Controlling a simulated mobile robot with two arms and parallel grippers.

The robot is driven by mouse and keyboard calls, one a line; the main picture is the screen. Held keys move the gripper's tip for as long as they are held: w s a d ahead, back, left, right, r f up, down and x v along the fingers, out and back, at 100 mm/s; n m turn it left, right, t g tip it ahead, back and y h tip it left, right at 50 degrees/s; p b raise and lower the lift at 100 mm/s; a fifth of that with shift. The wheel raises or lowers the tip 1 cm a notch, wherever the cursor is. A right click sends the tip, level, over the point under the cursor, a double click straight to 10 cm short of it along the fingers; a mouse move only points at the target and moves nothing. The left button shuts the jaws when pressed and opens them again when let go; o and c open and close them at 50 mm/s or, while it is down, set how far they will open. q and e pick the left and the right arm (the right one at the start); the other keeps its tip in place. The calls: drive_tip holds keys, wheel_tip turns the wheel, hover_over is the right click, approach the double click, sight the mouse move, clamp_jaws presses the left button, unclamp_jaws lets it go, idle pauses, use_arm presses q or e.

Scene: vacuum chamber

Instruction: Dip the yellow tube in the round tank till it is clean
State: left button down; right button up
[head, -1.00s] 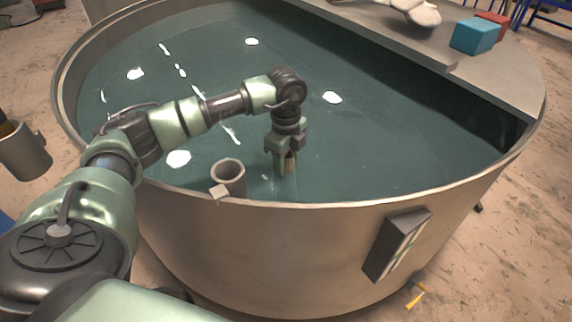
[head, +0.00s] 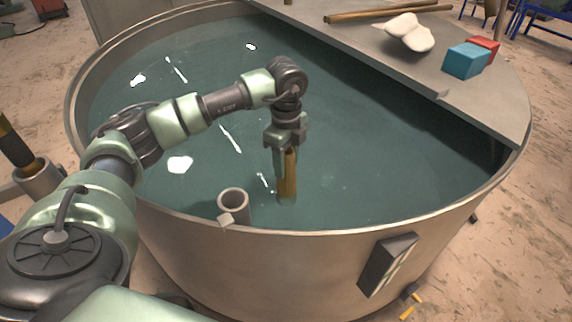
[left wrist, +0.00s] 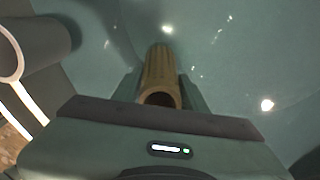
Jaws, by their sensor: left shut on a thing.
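The yellow tube (head: 290,182) is brownish-yellow and hangs about upright in my left gripper (head: 285,155), over the front middle of the round tank (head: 300,250). The gripper is shut on its upper part. The tube's lower end meets the blue-green water (head: 380,170); how far it reaches under is hard to tell. No clear dirt shows on the visible side. In the left wrist view the tube (left wrist: 160,70) lies between the fingers, its hollow near end facing the camera. My right gripper is not in view.
An empty grey cup holder (head: 235,205) sits on the tank's near rim, left of the tube. A dark, yellow-banded tube (head: 14,145) stands in another holder (head: 40,182) at far left. A shelf (head: 470,100) across the back right carries white lumps (head: 408,35), a blue block (head: 466,60) and a red block (head: 487,46).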

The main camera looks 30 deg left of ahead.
use_arm(q)
wheel_tip(320, 180, up, 10)
drive_tip(key=p, duration=0.6)
drive_tip(key=shift+f, duration=0.2)
wheel_tip(320, 180, up, 12)
drive_tip(key=p, duration=0.8)
